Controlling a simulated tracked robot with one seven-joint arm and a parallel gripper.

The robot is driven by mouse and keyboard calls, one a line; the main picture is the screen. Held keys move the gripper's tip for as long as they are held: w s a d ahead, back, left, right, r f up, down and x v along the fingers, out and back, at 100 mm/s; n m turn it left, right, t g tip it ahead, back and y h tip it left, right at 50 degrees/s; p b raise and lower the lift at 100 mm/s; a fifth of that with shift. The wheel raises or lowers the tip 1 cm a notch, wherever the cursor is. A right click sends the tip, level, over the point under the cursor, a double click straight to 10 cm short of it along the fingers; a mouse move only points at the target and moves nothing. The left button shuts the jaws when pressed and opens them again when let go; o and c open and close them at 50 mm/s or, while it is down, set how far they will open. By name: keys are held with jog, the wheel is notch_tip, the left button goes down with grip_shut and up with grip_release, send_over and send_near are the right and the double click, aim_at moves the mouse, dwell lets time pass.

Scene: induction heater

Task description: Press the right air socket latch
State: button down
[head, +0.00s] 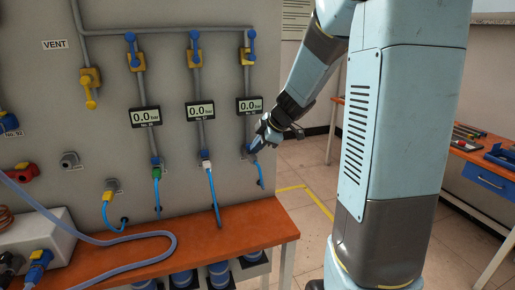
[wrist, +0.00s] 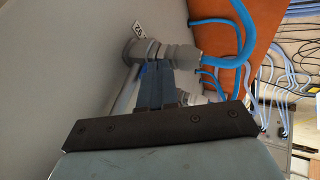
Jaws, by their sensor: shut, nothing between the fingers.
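The right air socket (head: 247,153) sits on the grey panel under the rightmost 0.0 display (head: 249,105), partly hidden by my gripper (head: 255,146). A short blue hose (head: 260,176) hangs below it. In the wrist view, a grey ribbed socket and plug (wrist: 180,56) stick out of the panel, with a blue hose (wrist: 243,40) curving away. My gripper (wrist: 157,70) is shut and empty, its fingertips right at the socket's near side. I cannot tell whether they touch it. I cannot make out the latch itself.
Two more air sockets with blue hoses, one with a green fitting (head: 156,173) and one with a white fitting (head: 206,164), are to the left. Blue-handled valves stand above the displays. An orange bench (head: 225,232) runs below. Open floor (head: 305,165) lies right of the panel.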

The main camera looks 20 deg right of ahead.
aim_at(253, 156)
jog(key=shift+w+r, duration=0.25)
jog(key=shift+w, duration=0.6)
jog(key=s, duration=0.5)
jog(key=shift+d+r, duration=0.1)
jog(key=shift+r, duration=0.1)
jog(key=v, duration=0.9)
jog(key=shift+d, duration=0.15)
